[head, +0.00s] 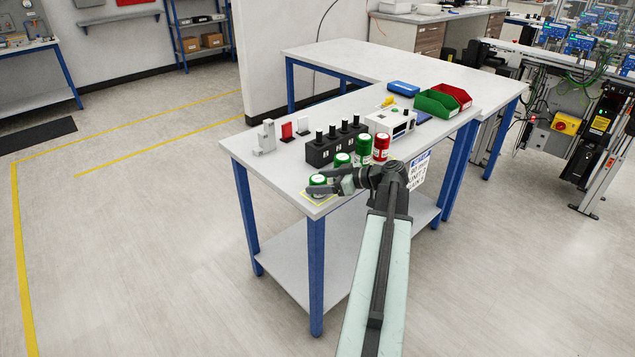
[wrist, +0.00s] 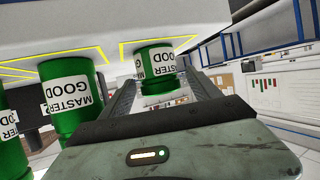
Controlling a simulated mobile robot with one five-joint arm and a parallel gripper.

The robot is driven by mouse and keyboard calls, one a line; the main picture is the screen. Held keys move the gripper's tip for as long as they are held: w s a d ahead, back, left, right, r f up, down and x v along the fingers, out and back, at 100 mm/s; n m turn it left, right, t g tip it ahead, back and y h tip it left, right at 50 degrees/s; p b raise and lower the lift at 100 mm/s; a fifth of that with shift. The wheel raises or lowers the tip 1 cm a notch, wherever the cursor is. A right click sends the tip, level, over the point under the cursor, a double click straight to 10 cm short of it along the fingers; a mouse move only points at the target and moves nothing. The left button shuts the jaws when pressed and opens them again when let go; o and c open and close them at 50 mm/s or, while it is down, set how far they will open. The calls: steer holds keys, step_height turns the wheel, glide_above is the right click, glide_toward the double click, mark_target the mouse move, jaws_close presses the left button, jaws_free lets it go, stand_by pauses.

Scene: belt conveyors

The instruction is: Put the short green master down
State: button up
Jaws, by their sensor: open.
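The short green master (head: 318,180) stands upright at the near left corner of the bench, on a yellow-outlined square (head: 305,196). In the wrist view, which is upside down, the short green master (wrist: 153,62) has a white "MASTER GOOD" label and its base meets the yellow-outlined surface. My gripper (head: 326,186) is open, with one finger on each side of the short green master. Whether the fingers touch it cannot be told. In the wrist view my gripper (wrist: 158,90) partly hides its lower picture edge.
Beside it stand another green master (head: 343,160), a taller green one (head: 364,148) and a red one (head: 381,147). Behind are a black block with knobs (head: 336,145), a white instrument (head: 390,122), and green (head: 437,104) and red bins (head: 457,95).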

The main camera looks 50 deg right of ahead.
steer(key=p+v, duration=0.3)
steer(key=v, duration=0.8)
steer(key=shift+p, duration=0.35)
steer(key=w+a+n+g+y+p, duration=0.15)
steer(key=w+a+n+y, duration=0.25)
steer(key=w+a, duration=1)
steer(key=w+a+f+n+g+y, duration=0.1)
steer(key=w+a+n+g, duration=0.15)
steer(key=a, duration=0.85)
steer(key=w+a+f+n+g, duration=0.1)
steer(key=w+a+g, duration=0.2)
steer(key=a, duration=0.8)
steer(key=s+a+f+m+g+h+p, duration=0.1)
steer(key=s+a+f+g+h, duration=0.15)
steer(key=a, duration=0.75)
steer(key=s+a+f+m+g+h+p, duration=0.1)
steer(key=s+a+f+g+h, duration=0.2)
steer(key=a, duration=0.8)
steer(key=s+d+f+m+h, duration=0.1)
steer(key=d+f+m+h, duration=0.2)
steer(key=d+m, duration=0.4)
steer(key=shift+f+m+h, duration=0.3)
steer(key=shift+m+h, duration=0.05)
steer(key=shift+m, duration=0.7)
